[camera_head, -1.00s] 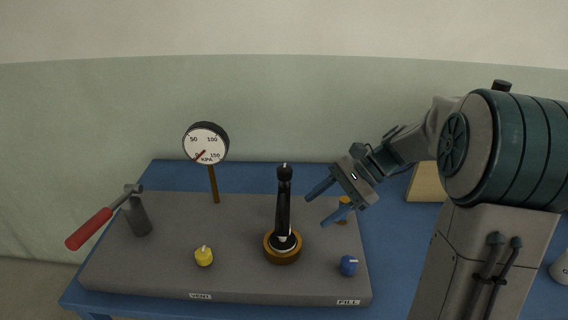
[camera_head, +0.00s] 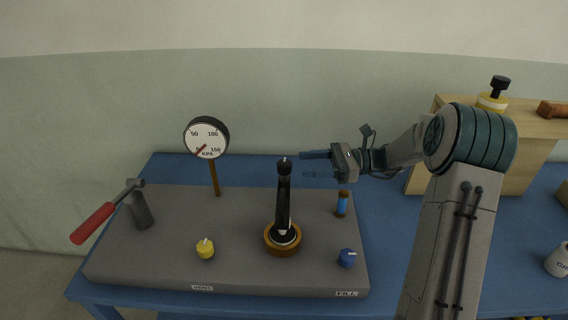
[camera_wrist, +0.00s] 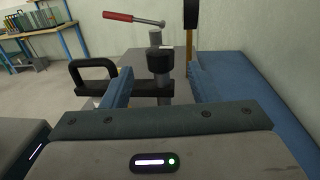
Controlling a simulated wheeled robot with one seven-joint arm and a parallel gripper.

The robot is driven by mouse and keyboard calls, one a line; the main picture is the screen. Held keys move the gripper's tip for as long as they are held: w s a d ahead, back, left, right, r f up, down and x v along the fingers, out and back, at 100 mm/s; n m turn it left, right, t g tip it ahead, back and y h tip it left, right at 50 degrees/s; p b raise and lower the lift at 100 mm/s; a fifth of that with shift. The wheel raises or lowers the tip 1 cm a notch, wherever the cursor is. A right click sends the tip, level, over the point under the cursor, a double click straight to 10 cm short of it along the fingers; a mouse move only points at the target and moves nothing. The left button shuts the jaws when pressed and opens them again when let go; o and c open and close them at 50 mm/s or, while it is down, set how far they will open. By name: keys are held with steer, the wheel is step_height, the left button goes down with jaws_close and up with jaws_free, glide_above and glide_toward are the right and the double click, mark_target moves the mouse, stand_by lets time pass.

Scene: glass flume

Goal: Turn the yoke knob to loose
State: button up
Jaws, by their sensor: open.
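The yoke knob (camera_head: 285,166) is a black knob on top of the upright black yoke (camera_head: 283,205), which stands on a round brass-coloured base on the grey board. In the wrist view the knob (camera_wrist: 160,61) shows ahead, between the two blue fingers, with a black yoke bar below it. My gripper (camera_head: 304,162) is open and roughly level, just right of the knob at about its height in the head view. Its fingertips (camera_wrist: 159,78) point toward the knob. I cannot tell whether they reach around it; no contact shows.
A gauge (camera_head: 206,138) stands behind the knob to the left, its needle near 0. A red-handled lever (camera_head: 95,222) is at left. A yellow knob (camera_head: 205,249) and a blue knob (camera_head: 347,258) sit in front. A wooden box (camera_head: 520,150) stands at right.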

mark_target(285, 162)
steer(key=a, duration=0.7)
steer(key=shift+s, duration=0.3)
steer(key=c, duration=0.9)
steer(key=shift+m+t+p, duration=0.4)
steer(key=shift+t, duration=0.2)
steer(key=m+t, duration=0.3)
steer(key=t, duration=0.2)
steer(key=shift+h, duration=0.3)
steer(key=shift+f+m+t+h+b, duration=0.1)
steer(key=shift+m+t+h+b, duration=1)
steer(key=shift+m+t, duration=1.05)
steer(key=shift+t, duration=0.55)
